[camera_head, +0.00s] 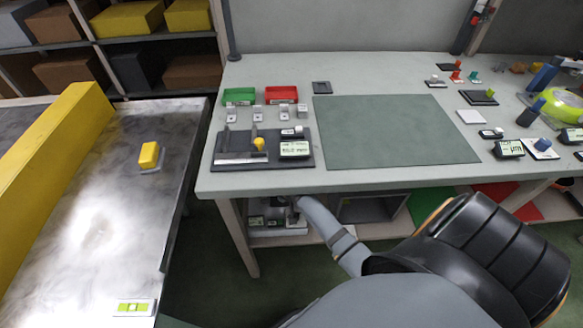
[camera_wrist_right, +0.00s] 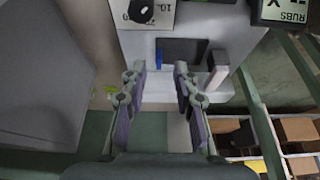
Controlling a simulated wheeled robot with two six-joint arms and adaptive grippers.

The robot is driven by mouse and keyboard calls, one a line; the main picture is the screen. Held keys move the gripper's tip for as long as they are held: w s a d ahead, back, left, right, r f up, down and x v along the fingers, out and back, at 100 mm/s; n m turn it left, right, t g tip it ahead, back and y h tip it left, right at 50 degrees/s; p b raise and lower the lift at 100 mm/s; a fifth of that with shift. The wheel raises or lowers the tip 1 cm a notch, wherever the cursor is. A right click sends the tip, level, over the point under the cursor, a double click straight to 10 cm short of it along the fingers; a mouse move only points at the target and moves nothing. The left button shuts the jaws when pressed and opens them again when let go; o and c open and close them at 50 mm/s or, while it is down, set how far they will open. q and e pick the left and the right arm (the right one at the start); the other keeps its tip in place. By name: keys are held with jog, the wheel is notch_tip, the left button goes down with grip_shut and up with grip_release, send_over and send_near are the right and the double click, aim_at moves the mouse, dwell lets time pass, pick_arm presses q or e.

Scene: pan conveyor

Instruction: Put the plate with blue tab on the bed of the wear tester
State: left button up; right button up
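My right arm reaches under the workbench in the head view, where the tabletop hides my right gripper. In the right wrist view my right gripper (camera_wrist_right: 160,72) is open, with nothing between its fingers. Just beyond its fingertips a blue tab (camera_wrist_right: 159,57) stands at the left end of a dark flat piece (camera_wrist_right: 187,48). I cannot tell whether the tab belongs to that piece. A display reading RUBS (camera_wrist_right: 285,10), apparently the wear tester's, shows at the top right. The tester's bed cannot be told for certain. My left gripper is not in view.
The wrist view shows a white block (camera_wrist_right: 218,72) beside the dark piece and a dial card (camera_wrist_right: 142,12) above. The workbench (camera_head: 425,72) overhangs the lower shelf. A green mat (camera_head: 395,131) lies clear on top. A yellow block (camera_head: 149,155) stands on the metal table at left.

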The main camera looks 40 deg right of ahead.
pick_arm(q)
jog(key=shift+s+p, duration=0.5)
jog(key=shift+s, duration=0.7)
pick_arm(e)
jog(key=s+a, duration=0.5)
jog(key=s, duration=0.4)
jog(key=shift+f, duration=0.2)
jog(key=s+f+n+g, duration=0.15)
jog(key=s+f, duration=0.25)
jog(key=f, duration=0.4)
jog(key=s+f+n, duration=0.2)
jog(key=s+f, duration=0.1)
jog(key=f, duration=0.5)
jog(key=s+d+f+n, duration=0.1)
jog(key=s+f, duration=0.5)
jog(key=s, duration=0.3)
jog(key=s+d+f+n+g+y, duration=0.1)
jog(key=s+d+f+n, duration=0.1)
jog(key=s+f, duration=0.4)
jog(key=s, duration=0.3)
jog(key=shift+f, duration=0.15)
